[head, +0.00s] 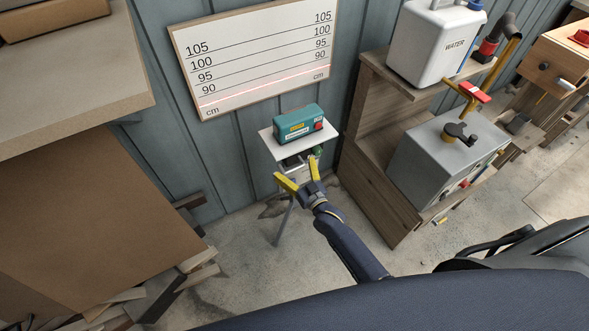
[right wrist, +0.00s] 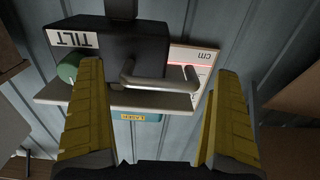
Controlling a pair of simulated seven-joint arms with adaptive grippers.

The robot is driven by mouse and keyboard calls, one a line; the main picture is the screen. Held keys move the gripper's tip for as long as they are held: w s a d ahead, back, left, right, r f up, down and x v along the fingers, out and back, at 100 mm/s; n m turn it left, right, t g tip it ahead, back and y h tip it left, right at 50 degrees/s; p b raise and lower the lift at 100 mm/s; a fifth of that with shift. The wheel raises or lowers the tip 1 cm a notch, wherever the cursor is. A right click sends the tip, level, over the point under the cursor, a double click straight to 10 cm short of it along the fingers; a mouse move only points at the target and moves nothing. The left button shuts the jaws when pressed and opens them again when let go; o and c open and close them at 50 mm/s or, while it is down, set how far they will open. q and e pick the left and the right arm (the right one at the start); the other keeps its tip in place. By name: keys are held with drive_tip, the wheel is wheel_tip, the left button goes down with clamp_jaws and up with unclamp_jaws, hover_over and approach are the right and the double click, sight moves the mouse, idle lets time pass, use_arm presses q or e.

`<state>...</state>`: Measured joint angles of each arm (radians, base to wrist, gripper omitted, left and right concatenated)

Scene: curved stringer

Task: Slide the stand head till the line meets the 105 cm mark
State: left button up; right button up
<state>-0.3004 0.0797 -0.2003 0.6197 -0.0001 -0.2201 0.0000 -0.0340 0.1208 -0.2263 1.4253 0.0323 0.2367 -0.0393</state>
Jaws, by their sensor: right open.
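A white board (head: 255,50) on the wall carries lines marked 90, 95, 100 and 105 cm. A red laser line (head: 265,85) crosses it just below the 90 line. The teal laser box (head: 299,124) sits on the white plate (head: 272,146) of the stand head. In the right wrist view the head appears upside down as a dark block (right wrist: 115,48) with a TILT label, a green knob (right wrist: 69,68) and a metal handle (right wrist: 158,82). My right gripper (head: 297,169) is open at the head, its yellow fingers apart on either side of the handle, which looks ungripped. My left gripper is out of view.
A wooden shelf unit (head: 365,180) with a white water container (head: 432,42) and a grey box (head: 440,165) stands to the right. A bench (head: 70,75) and stacked boards are at left. Concrete floor around the thin stand legs (head: 283,222) is mostly clear.

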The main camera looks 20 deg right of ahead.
clamp_jaws()
idle(0.8)
idle(0.5)
